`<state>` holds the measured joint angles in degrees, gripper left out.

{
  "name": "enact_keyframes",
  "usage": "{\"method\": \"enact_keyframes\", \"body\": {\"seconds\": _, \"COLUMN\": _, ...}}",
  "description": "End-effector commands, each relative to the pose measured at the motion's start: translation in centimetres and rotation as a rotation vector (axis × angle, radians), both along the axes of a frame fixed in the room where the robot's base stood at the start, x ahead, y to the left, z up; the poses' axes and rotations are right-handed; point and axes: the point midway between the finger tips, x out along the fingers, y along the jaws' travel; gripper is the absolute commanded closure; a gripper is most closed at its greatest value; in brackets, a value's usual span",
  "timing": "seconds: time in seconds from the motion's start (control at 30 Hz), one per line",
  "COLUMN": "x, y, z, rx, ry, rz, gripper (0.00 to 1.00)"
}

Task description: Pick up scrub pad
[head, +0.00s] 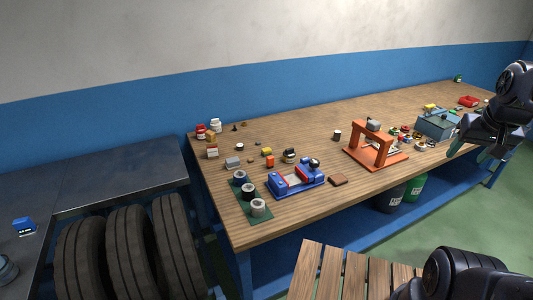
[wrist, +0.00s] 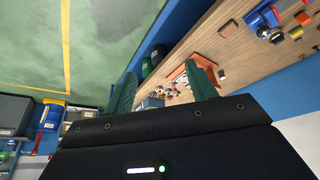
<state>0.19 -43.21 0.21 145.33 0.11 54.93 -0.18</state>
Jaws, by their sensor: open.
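A small flat brown pad (head: 338,181), which looks like the scrub pad, lies flat on the wooden workbench (head: 300,220) near its front edge. It is between the blue vise-like device and the orange press, and it seems to show small in the wrist view (wrist: 221,75). My gripper (head: 472,153) is at the right of the head view, over the right part of the bench front, well away from the pad. Its two green fingers are spread with nothing between them in the wrist view (wrist: 165,82).
A blue vise-like device (head: 297,179) stands left of the pad, an orange press (head: 375,146) right of it. Cans stand on a green mat (head: 240,206) at left. A grey-blue toolbox (head: 436,127) is farther right. A slatted wooden surface (head: 340,272) is in front.

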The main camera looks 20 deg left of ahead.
Motion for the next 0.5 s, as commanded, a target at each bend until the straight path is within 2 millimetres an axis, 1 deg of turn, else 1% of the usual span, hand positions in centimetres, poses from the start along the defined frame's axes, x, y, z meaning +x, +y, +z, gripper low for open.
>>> {"method": "enact_keyframes", "body": {"seconds": 0.07, "x": 0.4, "y": 0.1, "z": 0.2, "rx": -0.005, "ry": 0.003, "rz": 0.013, "gripper": 0.44}}
{"method": "enact_keyframes", "body": {"seconds": 0.17, "x": 1.6, "y": 0.5, "z": 0.8, "rx": -0.023, "ry": 0.014, "rz": 0.057, "gripper": 0.44}}
{"method": "enact_keyframes", "body": {"seconds": 0.27, "x": 3.6, "y": 1.3, "z": 1.8, "rx": -0.055, "ry": 0.032, "rz": 0.132, "gripper": 0.44}}
{"method": "enact_keyframes", "body": {"seconds": 0.37, "x": 6.0, "y": 2.4, "z": 2.8, "rx": -0.094, "ry": 0.052, "rz": 0.223, "gripper": 0.44}}
{"method": "enact_keyframes", "body": {"seconds": 0.5, "x": 9.5, "y": 4.3, "z": 3.9, "rx": -0.149, "ry": 0.08, "rz": 0.351, "gripper": 0.44}}
